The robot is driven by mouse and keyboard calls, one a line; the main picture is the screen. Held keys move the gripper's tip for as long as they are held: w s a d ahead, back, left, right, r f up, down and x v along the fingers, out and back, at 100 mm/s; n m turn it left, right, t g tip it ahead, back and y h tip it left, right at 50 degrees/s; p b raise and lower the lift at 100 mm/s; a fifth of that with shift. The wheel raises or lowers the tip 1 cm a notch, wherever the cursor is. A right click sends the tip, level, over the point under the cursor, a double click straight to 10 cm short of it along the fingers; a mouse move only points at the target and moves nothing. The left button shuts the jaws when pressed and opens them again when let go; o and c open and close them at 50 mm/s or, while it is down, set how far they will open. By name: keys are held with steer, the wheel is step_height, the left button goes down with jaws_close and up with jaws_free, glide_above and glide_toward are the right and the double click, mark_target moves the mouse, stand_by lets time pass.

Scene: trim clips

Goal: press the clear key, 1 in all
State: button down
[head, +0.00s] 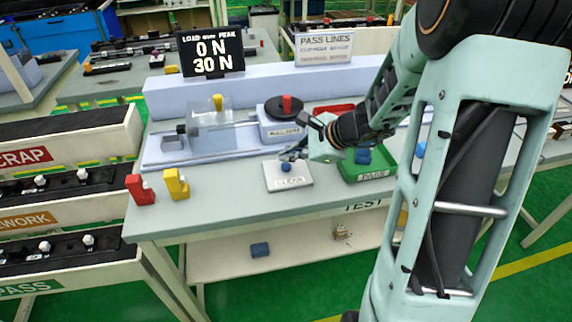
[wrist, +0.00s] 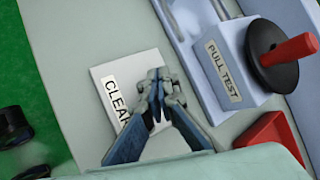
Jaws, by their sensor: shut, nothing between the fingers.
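The plate also shows in the wrist view (wrist: 103,73), where my gripper's fingers cover the button. In the wrist view the closed fingertips (wrist: 157,88) lie over the plate, right of the label. I cannot tell whether they touch the button. The display (head: 211,53) reads 0 N load and 30 N peak.
The pull tester (head: 281,130) with a red-handled knob stands behind the plate. A green tray (head: 367,172) is close on the right. A red clip (head: 140,190) and a yellow clip (head: 176,185) stand at the bench's left. Bench surface left of the plate is clear.

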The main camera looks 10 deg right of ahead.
mark_target(288, 166)
steer(key=shift+f, duration=0.1)
steer(key=shift+f+b, duration=0.35)
steer(key=shift+b, duration=0.25)
steer(key=shift+f+b, duration=0.45)
steer(key=shift+b, duration=0.1)
stand_by(0.4)
stand_by(0.4)
steer(key=shift+r+p, duration=0.65)
steer(key=shift+r, duration=0.25)
steer(key=shift+r, duration=0.1)
step_height(288, 166, up, 5)
steer(key=p, duration=0.4)
steer(key=shift+f, duration=0.2)
